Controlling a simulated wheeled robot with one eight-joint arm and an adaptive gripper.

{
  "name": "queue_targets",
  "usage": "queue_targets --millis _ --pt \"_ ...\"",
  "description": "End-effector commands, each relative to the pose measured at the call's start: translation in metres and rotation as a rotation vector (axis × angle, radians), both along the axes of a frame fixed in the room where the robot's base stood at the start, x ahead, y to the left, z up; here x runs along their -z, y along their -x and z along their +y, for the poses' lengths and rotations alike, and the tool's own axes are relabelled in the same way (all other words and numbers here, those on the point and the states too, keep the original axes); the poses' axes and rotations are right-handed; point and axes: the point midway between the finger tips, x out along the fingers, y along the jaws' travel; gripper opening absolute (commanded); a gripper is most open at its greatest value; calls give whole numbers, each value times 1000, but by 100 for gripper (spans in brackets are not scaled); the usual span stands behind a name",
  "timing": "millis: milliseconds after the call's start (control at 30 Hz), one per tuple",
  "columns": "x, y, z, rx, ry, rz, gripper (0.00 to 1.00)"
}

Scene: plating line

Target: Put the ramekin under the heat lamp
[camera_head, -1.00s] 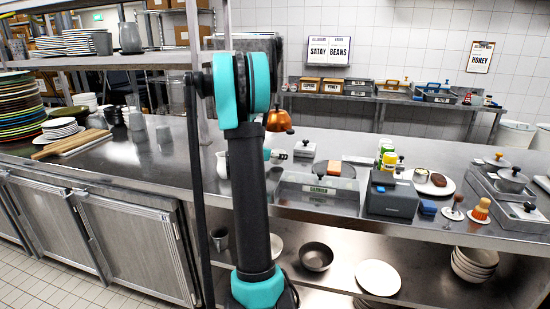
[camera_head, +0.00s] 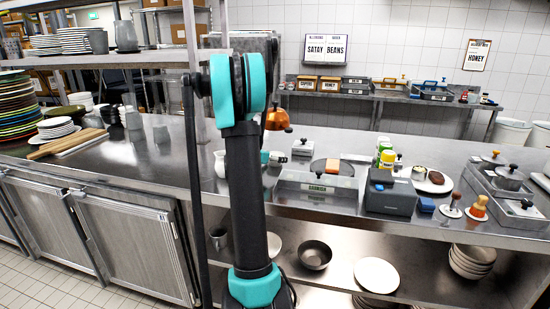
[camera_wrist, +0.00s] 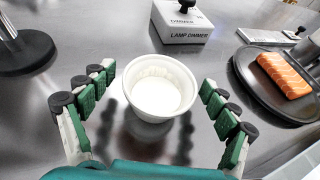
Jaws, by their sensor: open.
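The ramekin (camera_wrist: 155,97) is a small white round bowl, upright on the steel counter in the wrist view, with a pale filling. My gripper (camera_wrist: 158,80) is open, with its green-padded fingers on the left and right sides of the ramekin. I cannot tell whether any pad touches it. In the head view my arm hides the ramekin. The heat lamp (camera_head: 277,119) has a copper shade and hangs over the counter behind my arm. A dark round stand base (camera_wrist: 22,54) shows at the left of the wrist view.
A white lamp dimmer block (camera_wrist: 182,24) with a black knob stands just beyond the ramekin. A dark plate (camera_wrist: 246,72) with salmon (camera_wrist: 284,74) lies to the right. A white jug (camera_head: 220,164) stands left of my arm.

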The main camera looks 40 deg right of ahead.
Motion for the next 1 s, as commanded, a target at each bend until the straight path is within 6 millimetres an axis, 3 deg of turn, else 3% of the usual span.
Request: queue_targets --millis 167,700,1000 --pt "-6 2 8 -2 0 0 87" --pt "-43 31 94 -3 0 0 87" --pt "-48 35 106 0 0 0 87"
